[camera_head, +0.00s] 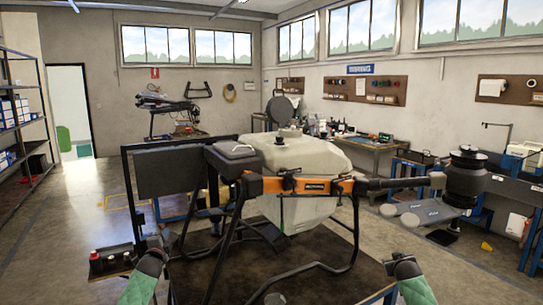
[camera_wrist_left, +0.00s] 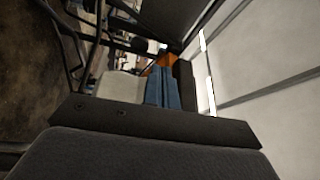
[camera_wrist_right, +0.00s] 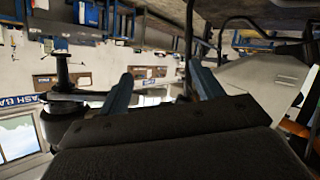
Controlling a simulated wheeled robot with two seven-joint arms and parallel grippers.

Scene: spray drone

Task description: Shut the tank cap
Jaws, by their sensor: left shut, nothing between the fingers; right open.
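The drone's pale tank (camera_head: 300,155) stands in the middle of the head view. A round dark disc, which looks like the tank cap (camera_head: 282,109), stands upright above the tank's top, tilted open behind a dark filler neck (camera_head: 289,132). My left gripper (camera_head: 160,240) is low at the left front of the drone, well apart from the cap; its blue fingers are together and empty in the left wrist view (camera_wrist_left: 160,88). My right gripper (camera_head: 403,262) is low at the right front; its fingers are spread and empty in the right wrist view (camera_wrist_right: 163,92).
The drone's orange-fronted frame (camera_head: 308,186) and folded arms lie between my grippers and the tank top. A black rotor unit (camera_head: 466,178) sticks out at the right. A dark panel (camera_head: 178,171) stands at the left.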

